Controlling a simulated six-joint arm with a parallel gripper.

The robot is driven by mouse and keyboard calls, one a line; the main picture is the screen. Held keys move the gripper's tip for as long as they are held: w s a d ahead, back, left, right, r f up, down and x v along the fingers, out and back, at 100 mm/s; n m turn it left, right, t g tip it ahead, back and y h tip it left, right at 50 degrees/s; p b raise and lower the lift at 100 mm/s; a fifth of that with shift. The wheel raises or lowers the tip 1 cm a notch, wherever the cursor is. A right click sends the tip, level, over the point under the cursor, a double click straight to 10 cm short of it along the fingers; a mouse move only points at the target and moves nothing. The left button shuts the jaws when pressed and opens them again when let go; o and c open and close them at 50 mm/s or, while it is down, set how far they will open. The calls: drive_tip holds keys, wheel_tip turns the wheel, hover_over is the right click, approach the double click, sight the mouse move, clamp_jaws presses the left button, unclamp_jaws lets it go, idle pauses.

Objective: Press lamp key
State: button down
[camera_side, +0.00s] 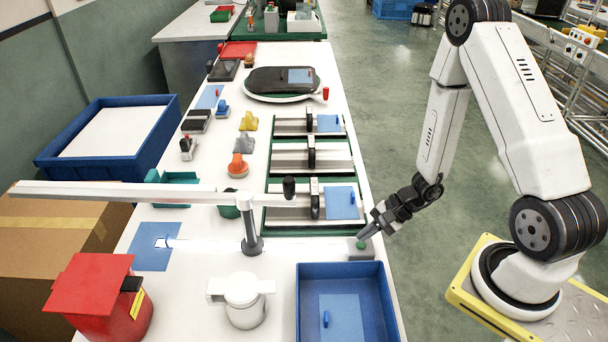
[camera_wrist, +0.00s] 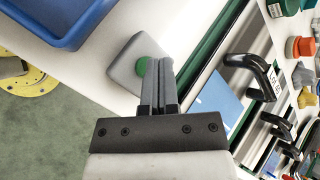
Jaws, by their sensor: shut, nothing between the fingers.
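The lamp key looks to be the small grey box with a round green button (camera_side: 361,245) at the right edge of the white table. In the wrist view the grey box (camera_wrist: 124,66) carries the green button (camera_wrist: 143,73), partly hidden behind my fingers. My gripper (camera_side: 364,235) is shut and empty, pointing down and left. Its fingertips are at the green button; I cannot tell for sure whether they touch it. In the wrist view my gripper (camera_wrist: 158,62) shows its two fingers together, overlapping the button's right side.
A blue bin (camera_side: 378,285) holding a blue sheet stands just in front of the box. Behind it are rail fixtures with black handles (camera_side: 315,200). A white post arm (camera_side: 250,230) stands to the left. A red bin (camera_side: 95,295) is at front left.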

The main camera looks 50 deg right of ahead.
sight(364, 243)
drive_tip(key=shift+f, duration=0.5)
idle(0.7)
drive_tip(key=shift+r, duration=0.65)
idle(0.3)
drive_tip(key=shift+r, duration=3)
drive_tip(key=shift+a, duration=0.1)
